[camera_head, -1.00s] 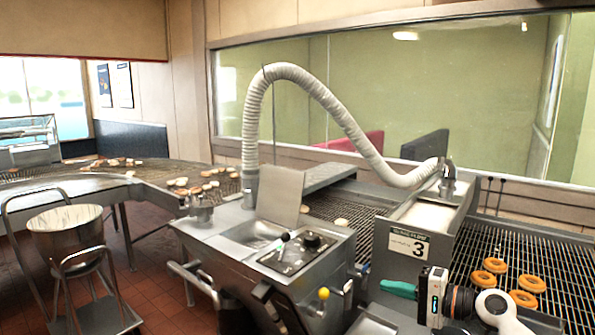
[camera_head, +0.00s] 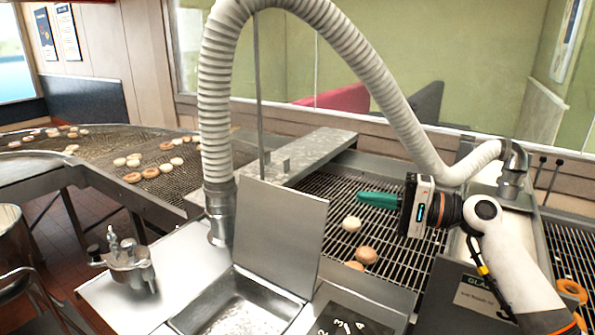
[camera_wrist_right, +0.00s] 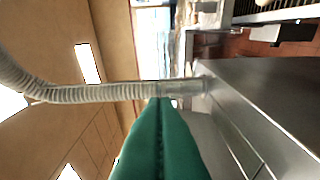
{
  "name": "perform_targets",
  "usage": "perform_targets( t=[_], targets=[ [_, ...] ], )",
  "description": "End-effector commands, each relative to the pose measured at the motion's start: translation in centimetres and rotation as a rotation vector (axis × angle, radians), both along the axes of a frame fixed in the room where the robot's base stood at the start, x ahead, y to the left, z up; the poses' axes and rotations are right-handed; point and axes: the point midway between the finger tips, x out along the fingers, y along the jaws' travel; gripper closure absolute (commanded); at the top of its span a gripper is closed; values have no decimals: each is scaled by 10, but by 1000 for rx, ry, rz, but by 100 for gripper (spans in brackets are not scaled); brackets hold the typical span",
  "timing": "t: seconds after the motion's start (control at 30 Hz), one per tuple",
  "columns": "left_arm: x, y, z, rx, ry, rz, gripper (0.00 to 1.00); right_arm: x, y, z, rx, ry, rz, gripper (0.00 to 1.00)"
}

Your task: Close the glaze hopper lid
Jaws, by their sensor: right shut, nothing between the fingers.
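The glaze hopper lid (camera_head: 280,232) is a flat grey metal panel. It stands open, nearly upright, at the back edge of the hopper basin (camera_head: 205,318) in the head view. My right gripper (camera_head: 361,199) has green fingers, which are shut and empty. They point left, to the right of the lid's upper edge, with a gap in the picture between them and the lid. In the right wrist view the shut fingers (camera_wrist_right: 158,112) point towards the ribbed hose's metal end. A large grey metal surface fills the right there; I cannot tell whether it is the lid. My left gripper is not in view.
A ribbed hose (camera_head: 214,110) arches over the conveyor from beside the lid to the right. A metal tap fitting (camera_head: 130,262) stands left of the basin. Doughnuts (camera_head: 365,255) lie on the wire conveyor behind the lid. A numbered panel (camera_head: 340,318) is at the front.

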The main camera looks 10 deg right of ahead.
Motion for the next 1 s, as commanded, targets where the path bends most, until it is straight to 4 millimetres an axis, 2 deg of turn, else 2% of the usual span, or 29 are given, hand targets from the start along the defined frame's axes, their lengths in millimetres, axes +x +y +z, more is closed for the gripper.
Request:
perform_targets(
  t=[0.17, 0.3, 0.4, 0.53, 0.67, 0.83, 1.0],
  targets=[
    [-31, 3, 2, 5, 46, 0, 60, 3, 5, 2, 1, -1, 1, 100],
    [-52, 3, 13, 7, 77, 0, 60, 13, 21, 5, 2, 0, 3, 100],
    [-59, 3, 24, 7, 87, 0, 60, 24, 39, 7, 2, 0, 3, 100],
    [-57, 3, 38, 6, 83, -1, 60, 39, 63, 7, 2, 0, 2, 100],
    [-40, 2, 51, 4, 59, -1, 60, 53, 86, 7, 2, 0, 2, 100],
    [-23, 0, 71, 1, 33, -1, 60, 35, 104, 6, -2, 1, 1, 100],
    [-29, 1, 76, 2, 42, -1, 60, 27, 112, 4, -2, 0, 0, 100]
  ],
)
